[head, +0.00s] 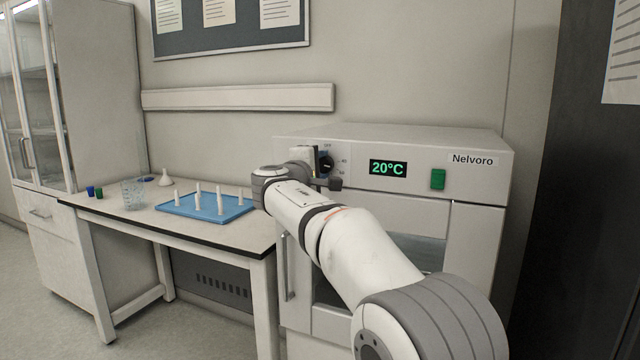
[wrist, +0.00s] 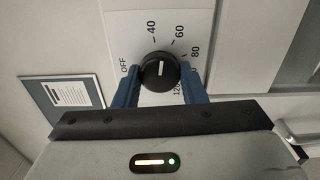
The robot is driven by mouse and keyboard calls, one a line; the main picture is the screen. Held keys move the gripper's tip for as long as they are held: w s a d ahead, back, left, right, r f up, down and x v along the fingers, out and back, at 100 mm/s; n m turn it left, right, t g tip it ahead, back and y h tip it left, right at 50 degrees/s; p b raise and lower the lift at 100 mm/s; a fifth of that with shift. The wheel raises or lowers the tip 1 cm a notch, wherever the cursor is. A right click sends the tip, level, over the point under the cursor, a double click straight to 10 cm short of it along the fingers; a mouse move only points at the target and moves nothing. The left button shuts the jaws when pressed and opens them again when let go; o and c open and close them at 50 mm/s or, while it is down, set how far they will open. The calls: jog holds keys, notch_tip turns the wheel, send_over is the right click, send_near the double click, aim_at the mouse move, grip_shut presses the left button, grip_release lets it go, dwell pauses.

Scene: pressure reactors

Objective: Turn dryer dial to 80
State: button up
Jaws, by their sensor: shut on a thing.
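The dryer (head: 470,185) stands at the right with a display (head: 388,168) reading 20°C. Its black dial (head: 327,164) is left of the display, partly hidden by my arm. In the wrist view the dial (wrist: 159,72) has a short white mark that runs nearly upright in the picture, roughly between the 40 and 60 ticks. OFF is to its left; the 80 mark (wrist: 195,52) is to its right. My gripper (wrist: 160,83) has its blue fingers on either side of the dial, shut on it.
A green switch (head: 438,179) is right of the display. The dryer's door handle (head: 287,266) is below my arm. A bench at the left bears a blue tray (head: 190,213) with white pegs, a beaker (head: 132,193) and small caps.

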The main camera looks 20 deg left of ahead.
jog(key=m+b, duration=0.5)
jog(key=m, duration=0.1)
jog(key=shift+f, duration=0.2)
jog(key=m+b, duration=0.3)
jog(key=m, duration=0.3)
jog(key=shift+r, duration=0.2)
dwell(0.3)
jog(key=o, duration=1)
jog(key=shift+r, duration=0.1)
jog(key=s, duration=0.2)
jog(key=s+b, duration=0.1)
jog(key=s, duration=0.2)
jog(key=s+b, duration=0.1)
jog(key=s, duration=0.1)
jog(key=shift+s+a, duration=0.25)
jog(key=shift+s, duration=0.15)
